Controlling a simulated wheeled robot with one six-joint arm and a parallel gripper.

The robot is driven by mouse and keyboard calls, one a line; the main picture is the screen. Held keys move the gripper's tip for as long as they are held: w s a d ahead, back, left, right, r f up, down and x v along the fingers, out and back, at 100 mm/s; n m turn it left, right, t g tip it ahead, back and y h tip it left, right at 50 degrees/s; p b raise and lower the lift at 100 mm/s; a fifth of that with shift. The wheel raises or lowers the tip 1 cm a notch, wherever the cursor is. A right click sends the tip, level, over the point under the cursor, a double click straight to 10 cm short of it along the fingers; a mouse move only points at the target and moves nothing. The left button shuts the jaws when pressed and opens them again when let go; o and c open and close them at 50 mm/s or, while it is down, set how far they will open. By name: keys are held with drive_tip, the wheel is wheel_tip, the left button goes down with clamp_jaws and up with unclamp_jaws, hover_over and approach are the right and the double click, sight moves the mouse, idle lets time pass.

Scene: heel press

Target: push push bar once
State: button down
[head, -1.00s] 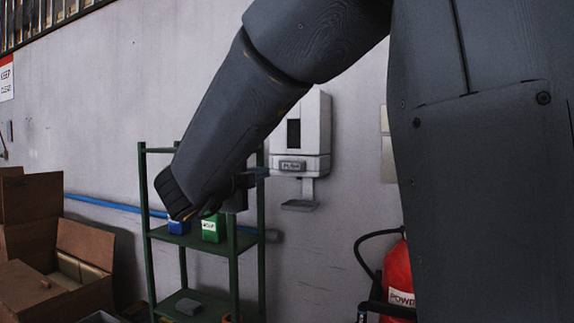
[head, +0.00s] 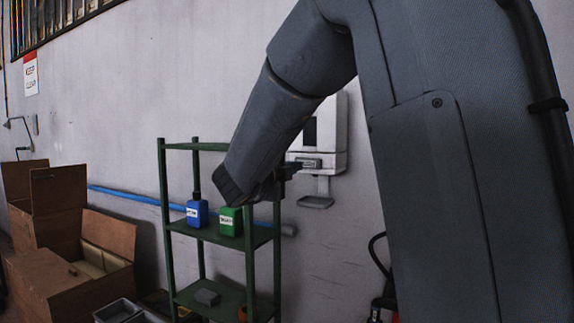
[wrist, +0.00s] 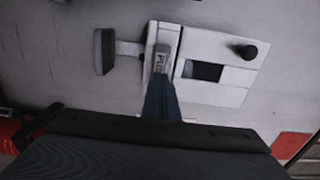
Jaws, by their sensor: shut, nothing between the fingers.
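The push bar (head: 311,163) is a small grey labelled bar low on the front of a white wall dispenser (head: 334,130). A tray (head: 315,202) hangs below it. My gripper (head: 297,166) is shut and empty, with its tips at the left end of the bar in the head view. In the wrist view, the closed fingers (wrist: 160,80) point at the push bar (wrist: 161,56) and overlap its near end. I cannot tell whether they touch it. The dispenser body (wrist: 215,65) and tray (wrist: 104,52) also show there.
A green shelf (head: 185,228) stands left of the dispenser, holding a blue bottle (head: 197,213) and a green bottle (head: 230,222). Cardboard boxes (head: 70,240) are at the far left. A blue pipe (head: 125,197) runs along the wall. A red item (wrist: 8,130) shows at the wrist view's left edge.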

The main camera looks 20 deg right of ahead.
drive_tip(key=p+x, duration=0.1)
drive_tip(key=x, duration=0.3)
drive_tip(key=shift+w+d+p, duration=0.2)
drive_tip(key=shift+d+p, duration=0.05)
drive_tip(key=shift+p, duration=0.05)
drive_tip(key=shift+w+d, duration=0.2)
drive_tip(key=shift+d, duration=0.05)
drive_tip(key=shift+w+d+f+b, duration=0.1)
drive_tip(key=shift+w+d+b, duration=0.3)
drive_tip(key=shift+d+b, duration=0.1)
drive_tip(key=shift+d+r, duration=0.15)
drive_tip(key=shift+r, duration=0.25)
drive_tip(key=shift+s+a+f, duration=0.15)
drive_tip(key=shift+s+a, duration=0.05)
drive_tip(key=shift+a, duration=0.2)
drive_tip(key=b, duration=0.3)
approach(308, 162)
drive_tip(key=v, duration=0.6)
drive_tip(key=shift+a+f, duration=0.2)
drive_tip(key=shift+a, duration=0.05)
